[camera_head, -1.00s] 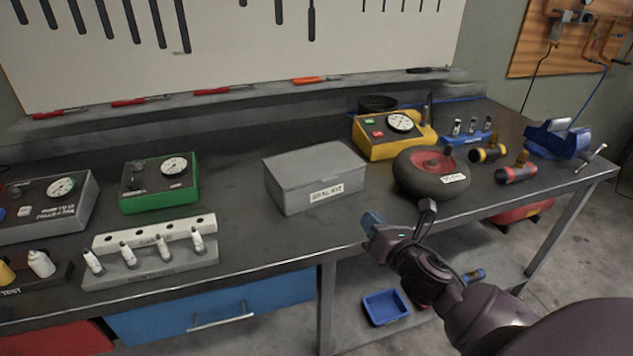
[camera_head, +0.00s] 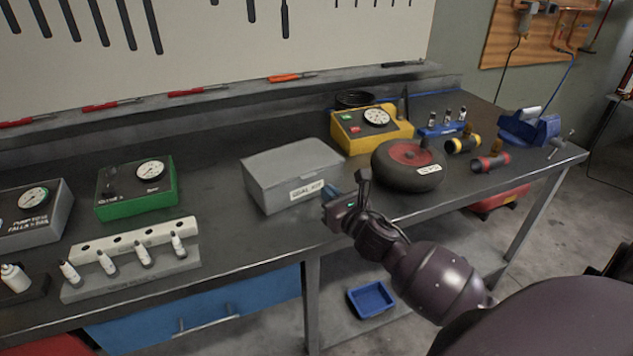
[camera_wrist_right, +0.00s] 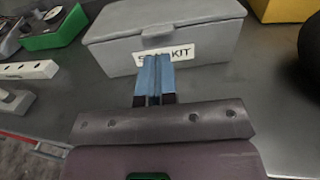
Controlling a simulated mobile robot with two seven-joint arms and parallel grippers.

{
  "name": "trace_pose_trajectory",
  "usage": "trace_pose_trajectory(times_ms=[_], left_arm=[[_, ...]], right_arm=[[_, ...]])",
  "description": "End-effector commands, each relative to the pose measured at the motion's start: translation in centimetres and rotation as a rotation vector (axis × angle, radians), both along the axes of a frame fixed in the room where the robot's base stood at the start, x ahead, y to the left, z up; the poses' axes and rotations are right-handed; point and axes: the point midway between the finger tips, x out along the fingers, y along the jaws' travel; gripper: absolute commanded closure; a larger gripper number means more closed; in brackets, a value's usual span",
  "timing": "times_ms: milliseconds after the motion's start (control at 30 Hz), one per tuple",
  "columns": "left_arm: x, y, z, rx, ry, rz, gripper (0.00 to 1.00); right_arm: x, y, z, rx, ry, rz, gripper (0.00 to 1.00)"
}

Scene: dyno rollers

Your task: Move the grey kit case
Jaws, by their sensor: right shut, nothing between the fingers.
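The grey kit case (camera_head: 292,172) stands closed on the dark workbench, with a white label on its front face. It also shows in the right wrist view (camera_wrist_right: 205,28), straight ahead of the fingers. My right gripper (camera_head: 342,192) is at the front right of the case, near the bench's front edge. Its blue fingertips (camera_wrist_right: 154,76) are shut together with nothing between them, and they overlap part of the label in the wrist view. I cannot tell whether they touch the case. My left gripper does not show.
A black wheel with a red hub (camera_head: 408,167) stands right of the case, and a yellow gauge box (camera_head: 372,132) behind it. Bare bench (camera_head: 225,225) lies before the case.

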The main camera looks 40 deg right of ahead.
Motion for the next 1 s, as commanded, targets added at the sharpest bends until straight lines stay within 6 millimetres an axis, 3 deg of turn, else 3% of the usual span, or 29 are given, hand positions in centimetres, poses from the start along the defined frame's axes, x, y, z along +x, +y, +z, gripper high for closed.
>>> trace_pose_trajectory(times_ms=[100, 333, 1000], left_arm=[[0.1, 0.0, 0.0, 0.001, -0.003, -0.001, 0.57], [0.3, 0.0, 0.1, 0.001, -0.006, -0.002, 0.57], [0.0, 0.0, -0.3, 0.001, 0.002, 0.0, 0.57]], right_arm=[[2.1, -0.1, 0.0, 0.001, -0.001, 0.0, 1.0], [4.8, -0.3, 0.0, 0.002, 0.0, -0.001, 1.0], [6.6, -0.5, -0.1, -0.001, 0.001, 0.001, 1.0]])
